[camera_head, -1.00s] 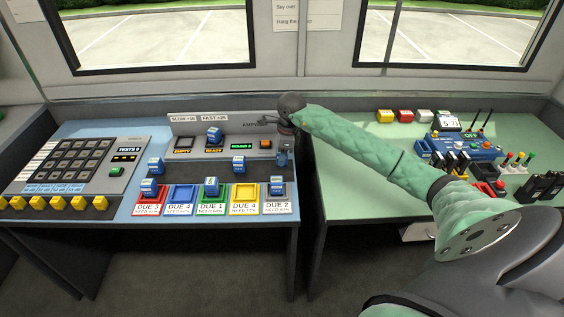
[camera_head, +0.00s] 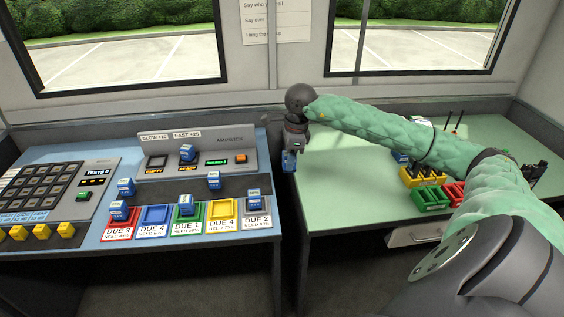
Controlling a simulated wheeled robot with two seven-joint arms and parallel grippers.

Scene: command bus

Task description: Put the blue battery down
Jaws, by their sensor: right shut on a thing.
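My right gripper (camera_head: 291,150) is shut on a blue battery (camera_head: 289,163), which hangs below it near the gap between the blue-topped table (camera_head: 70,242) and the green-topped table (camera_head: 350,205). The held battery looks raised clear of both tables. My left gripper is not in view. Other blue batteries stand in the red tray (camera_head: 106,232), the green tray (camera_head: 187,229) and the grey tray (camera_head: 258,222). The blue tray (camera_head: 153,215) and yellow tray (camera_head: 222,211) look empty. Another battery (camera_head: 187,152) stands on the charger panel (camera_head: 205,166).
Two more batteries stand behind the trays, one at left (camera_head: 126,186) and one at right (camera_head: 214,180). A keypad panel (camera_head: 55,185) with yellow blocks is at far left. Yellow (camera_head: 425,177) and red bins stand on the green table, partly behind my right arm.

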